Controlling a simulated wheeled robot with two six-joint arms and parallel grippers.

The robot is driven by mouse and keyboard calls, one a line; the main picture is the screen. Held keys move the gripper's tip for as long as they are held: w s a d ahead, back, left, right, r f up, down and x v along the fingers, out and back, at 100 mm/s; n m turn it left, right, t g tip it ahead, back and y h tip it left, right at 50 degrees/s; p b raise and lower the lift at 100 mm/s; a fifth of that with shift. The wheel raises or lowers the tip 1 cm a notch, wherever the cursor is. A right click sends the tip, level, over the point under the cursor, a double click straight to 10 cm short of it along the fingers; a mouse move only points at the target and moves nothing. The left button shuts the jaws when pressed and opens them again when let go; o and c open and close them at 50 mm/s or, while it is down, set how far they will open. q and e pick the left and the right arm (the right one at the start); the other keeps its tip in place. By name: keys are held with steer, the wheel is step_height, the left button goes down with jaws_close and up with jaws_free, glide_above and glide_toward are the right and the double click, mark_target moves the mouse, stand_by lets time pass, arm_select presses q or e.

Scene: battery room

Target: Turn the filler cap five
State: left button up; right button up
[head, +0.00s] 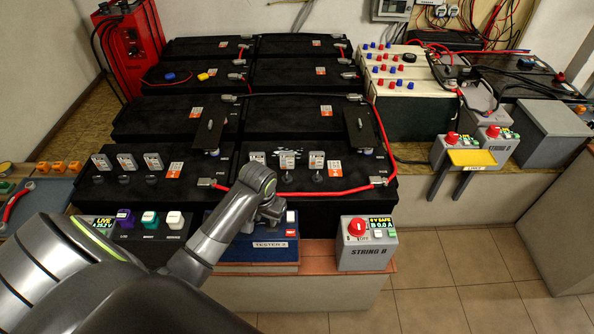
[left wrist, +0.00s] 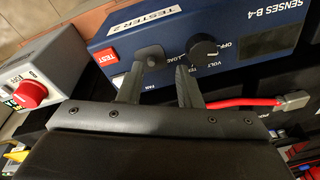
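Several small black round caps stand in the front row of black batteries, each by a small grey-white card. Three caps are on the left battery, one of them a middle cap (head: 124,179), and others are on the right battery, such as one cap (head: 318,178). I cannot read which is number five. My left gripper (head: 270,211) is over the blue tester at the batteries' front edge, apart from the caps I can see; my arm may hide one. In the left wrist view its two fingers (left wrist: 158,84) are apart with nothing between them, pointing at the tester's face. My right gripper is not in view.
The blue tester (head: 255,253) has a black dial (left wrist: 203,48) and red button (left wrist: 107,60). A grey String B box (head: 367,252) with a red knob stands right of it. A red cable (head: 320,191) crosses the right battery.

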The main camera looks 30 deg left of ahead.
arm_select(q)
steer(key=w+a+r+n+g, duration=0.1)
steer(key=w+a+r, duration=0.1)
steer(key=w+r, duration=0.6)
steer(key=n+h, duration=0.1)
steer(key=n, duration=0.1)
glide_toward(287, 175)
steer(key=shift+g, duration=0.3)
steer(key=f, duration=0.8)
steer(key=shift+w+f+b, duration=0.1)
steer(key=shift+w+b, duration=0.15)
steer(key=shift+b, duration=0.15)
jaws_close()
